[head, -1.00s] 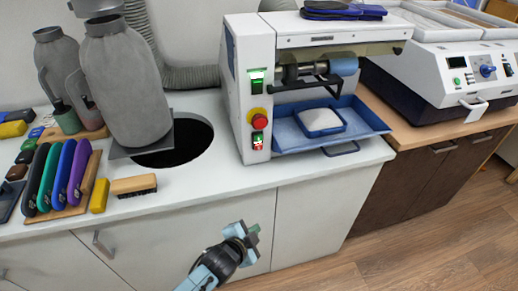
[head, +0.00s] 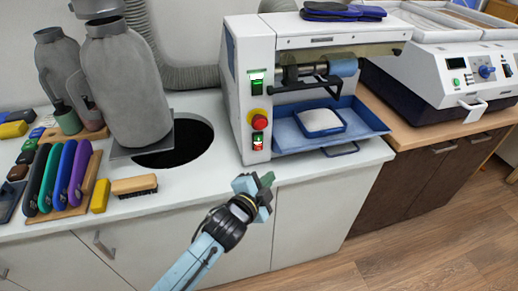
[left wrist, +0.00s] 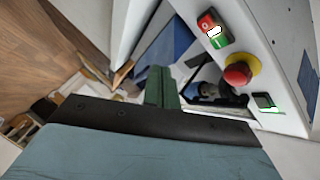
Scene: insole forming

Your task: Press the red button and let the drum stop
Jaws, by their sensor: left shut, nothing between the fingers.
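The red button (head: 260,122) is a mushroom button on a yellow base on the front of the white grinding machine (head: 253,50). It also shows in the left wrist view (left wrist: 237,74), at the upper right. The drum (head: 343,67) is the blue-grey roller on the machine's shaft; I cannot tell whether it turns. My left gripper (head: 267,181) is shut and empty, in front of the counter edge, below the button and apart from it. Its green fingers show in the left wrist view (left wrist: 161,87). My right gripper is not in view.
A switch with red and green parts (head: 258,141) sits just below the button, and a green-lit switch (head: 257,83) above it. A blue tray (head: 375,118) juts out right of the panel. A brush (head: 134,185) and several coloured insoles lie on the counter at left.

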